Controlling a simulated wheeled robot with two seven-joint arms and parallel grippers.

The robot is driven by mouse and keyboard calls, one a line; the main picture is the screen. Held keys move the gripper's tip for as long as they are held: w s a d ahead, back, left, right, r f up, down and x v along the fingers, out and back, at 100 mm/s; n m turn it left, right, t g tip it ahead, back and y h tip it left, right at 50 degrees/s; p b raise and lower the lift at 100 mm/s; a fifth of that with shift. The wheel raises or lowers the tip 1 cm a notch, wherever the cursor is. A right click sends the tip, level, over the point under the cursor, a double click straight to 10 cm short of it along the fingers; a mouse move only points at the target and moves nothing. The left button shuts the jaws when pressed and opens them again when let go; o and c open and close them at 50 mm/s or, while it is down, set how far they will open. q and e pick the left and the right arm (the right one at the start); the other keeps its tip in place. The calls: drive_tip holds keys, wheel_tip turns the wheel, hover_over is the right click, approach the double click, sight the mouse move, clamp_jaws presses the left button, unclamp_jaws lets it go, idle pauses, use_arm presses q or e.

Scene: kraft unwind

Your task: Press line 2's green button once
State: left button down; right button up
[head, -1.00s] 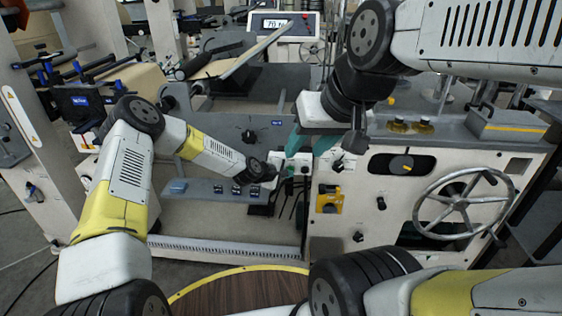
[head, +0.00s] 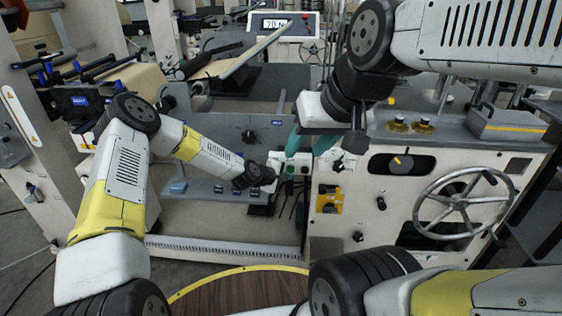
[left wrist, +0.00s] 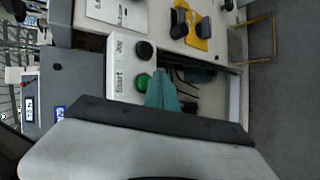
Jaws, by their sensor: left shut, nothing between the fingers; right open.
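The green button (left wrist: 143,81) is marked "Start" on a pale button box in the left wrist view, beside a black button (left wrist: 144,50) marked "Jog". In the head view the button box (head: 297,165) is at mid-picture, and the green button (head: 290,168) is small there. My left gripper (left wrist: 160,82) is shut and empty. Its teal fingertips show just beside the green button in the left wrist view; whether they touch it I cannot tell. In the head view the left gripper (head: 277,163) is at the box's left side. My right gripper (head: 311,143) is open above the box.
A blue label (head: 277,122) is on the grey panel behind; its text is too small to read. A grey ledge with small switches (head: 213,189) runs below my left forearm.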

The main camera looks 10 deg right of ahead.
use_arm(q)
drive_tip(key=shift+s+a, duration=0.25)
drive_tip(key=shift+s, duration=0.55)
drive_tip(key=shift+s+a, duration=0.2)
drive_tip(key=shift+s, duration=0.55)
drive_tip(key=shift+s+a, duration=0.25)
drive_tip(key=shift+s, duration=0.55)
